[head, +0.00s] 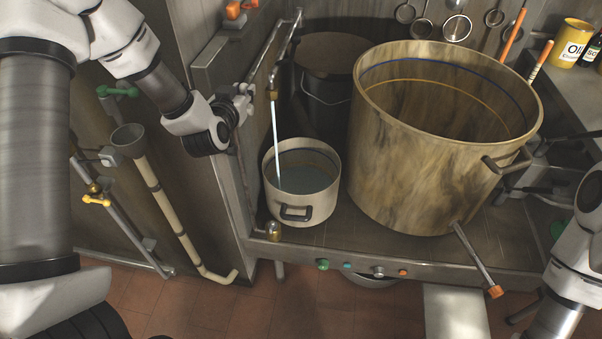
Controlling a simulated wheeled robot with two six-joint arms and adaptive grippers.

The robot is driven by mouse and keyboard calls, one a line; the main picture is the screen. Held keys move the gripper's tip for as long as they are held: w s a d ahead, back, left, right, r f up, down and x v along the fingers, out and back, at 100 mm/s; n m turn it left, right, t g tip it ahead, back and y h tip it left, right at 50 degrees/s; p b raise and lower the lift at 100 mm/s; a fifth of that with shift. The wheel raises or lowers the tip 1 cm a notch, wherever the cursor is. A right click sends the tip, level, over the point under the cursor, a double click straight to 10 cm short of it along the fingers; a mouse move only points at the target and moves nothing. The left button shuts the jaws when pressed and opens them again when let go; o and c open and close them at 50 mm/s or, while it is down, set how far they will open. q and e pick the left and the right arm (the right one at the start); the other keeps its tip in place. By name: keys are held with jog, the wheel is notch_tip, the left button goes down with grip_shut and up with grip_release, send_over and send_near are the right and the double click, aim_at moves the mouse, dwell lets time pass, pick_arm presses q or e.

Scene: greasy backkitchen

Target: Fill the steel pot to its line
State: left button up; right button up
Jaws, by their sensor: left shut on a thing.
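A pale, round pot (303,206) with a dark front handle stands upright on the metal counter under a tap spout (273,93). A thin stream of water (277,140) runs from the spout into it. Greyish water (305,181) lies inside, with its surface below a dark blue line (318,153) on the inner wall. My left gripper (238,106) is at the tap pipework, left of and above the pot. It is shut on what looks like the tap's metal lever (243,90); the fingers are partly hidden. My right arm shows at the lower right, its gripper out of view.
A large stained pot (410,170) with blue and yellow inner lines stands close right of the smaller pot. A dark bucket (325,95) is behind. A funnel-topped pipe (135,150) and yellow valve (97,199) are at left. A handle (478,258) juts out at front right.

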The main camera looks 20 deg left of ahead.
pick_arm(q)
jog(key=shift+s+d+f, duration=0.2)
jog(key=shift+s+f, duration=0.05)
jog(key=shift+s, duration=0.45)
jog(key=shift+s+d+f+b, duration=0.15)
jog(key=shift+s+f+b, duration=0.4)
jog(key=shift+s, duration=0.2)
jog(key=shift+s+d+f+b, duration=0.15)
jog(key=shift+s+f+b, duration=0.35)
jog(key=shift+s, duration=0.2)
